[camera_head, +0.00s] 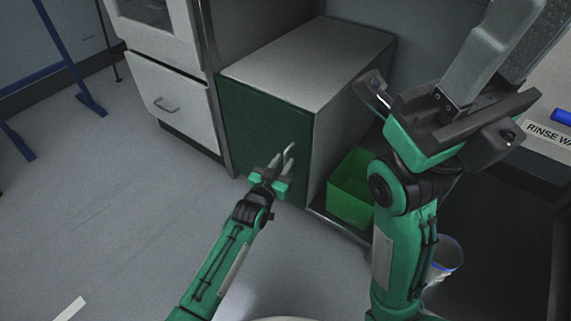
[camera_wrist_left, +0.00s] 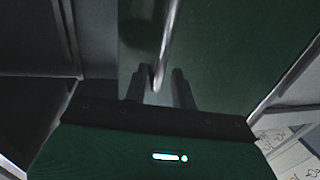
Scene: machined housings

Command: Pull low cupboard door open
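The low cupboard (camera_head: 315,60) is a grey box with a dark green front door (camera_head: 250,120), which looks shut. The door also fills much of the left wrist view (camera_wrist_left: 235,45). A metal bar handle (camera_wrist_left: 166,45) runs down the door in that view. My left gripper (camera_head: 287,158) is in front of the door's right side, pointing at it. In the left wrist view its two fingers (camera_wrist_left: 160,88) are apart, with the handle's lower end between them and gaps on both sides. My right gripper (camera_head: 495,45) is raised at the right, away from the door; its finger gap is unclear.
A white drawer unit (camera_head: 170,105) stands left of the cupboard. A green open bin (camera_head: 352,185) sits to its right. A cup-like container (camera_head: 445,262) and a counter with a label (camera_head: 548,135) are at the right. The grey floor in front of the door is clear.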

